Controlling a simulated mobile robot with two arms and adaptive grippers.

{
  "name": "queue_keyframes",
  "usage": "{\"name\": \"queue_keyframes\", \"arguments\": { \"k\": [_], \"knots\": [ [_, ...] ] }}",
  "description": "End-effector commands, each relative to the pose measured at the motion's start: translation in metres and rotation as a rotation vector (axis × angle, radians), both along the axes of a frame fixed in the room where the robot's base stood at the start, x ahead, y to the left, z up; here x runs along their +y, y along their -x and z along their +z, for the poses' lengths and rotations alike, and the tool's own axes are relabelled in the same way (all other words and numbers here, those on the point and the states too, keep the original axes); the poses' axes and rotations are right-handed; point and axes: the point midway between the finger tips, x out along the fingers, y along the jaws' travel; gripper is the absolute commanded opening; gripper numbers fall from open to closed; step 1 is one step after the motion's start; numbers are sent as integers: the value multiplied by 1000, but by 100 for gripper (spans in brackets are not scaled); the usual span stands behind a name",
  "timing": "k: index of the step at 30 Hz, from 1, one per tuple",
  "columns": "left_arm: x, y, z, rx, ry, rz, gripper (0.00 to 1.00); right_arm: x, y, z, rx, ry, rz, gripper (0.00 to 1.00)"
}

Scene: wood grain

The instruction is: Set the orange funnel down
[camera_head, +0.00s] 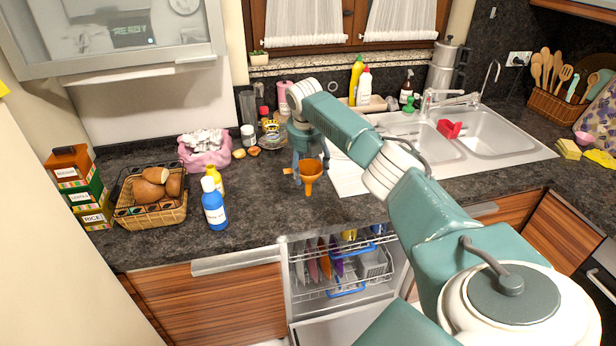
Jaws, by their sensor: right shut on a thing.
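The orange funnel (310,172) is just above the dark countertop near its front edge, left of the sink's drainboard. Its wide mouth faces up and its spout points down. My right gripper (309,158) reaches down from above and is shut on the funnel. I cannot tell whether the spout touches the counter. My left gripper is not in view.
A blue bottle (214,204) and a bread basket (152,198) stand to the left. The double sink (487,133) is at the right. The dishwasher (343,267) below is open, with dishes inside. Bare counter (265,200) lies left of the funnel.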

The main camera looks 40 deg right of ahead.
Motion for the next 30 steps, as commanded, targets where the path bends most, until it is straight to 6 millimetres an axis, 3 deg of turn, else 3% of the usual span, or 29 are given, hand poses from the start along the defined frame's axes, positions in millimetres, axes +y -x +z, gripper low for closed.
{"name": "queue_keyframes", "arguments": {
  "k": [9, 23, 24, 26, 30],
  "knots": [
    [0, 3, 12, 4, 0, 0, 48, 0, 1, -40, 1, 0, 0, 33],
    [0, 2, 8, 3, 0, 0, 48, 0, 1, -49, 1, 1, 0, 33],
    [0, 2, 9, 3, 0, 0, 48, 0, 0, -48, 0, 0, 0, 70],
    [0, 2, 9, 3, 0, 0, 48, 0, 0, -48, 1, 1, 0, 82],
    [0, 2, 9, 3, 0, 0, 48, 0, 1, -48, 1, 1, 0, 83]
  ]
}}
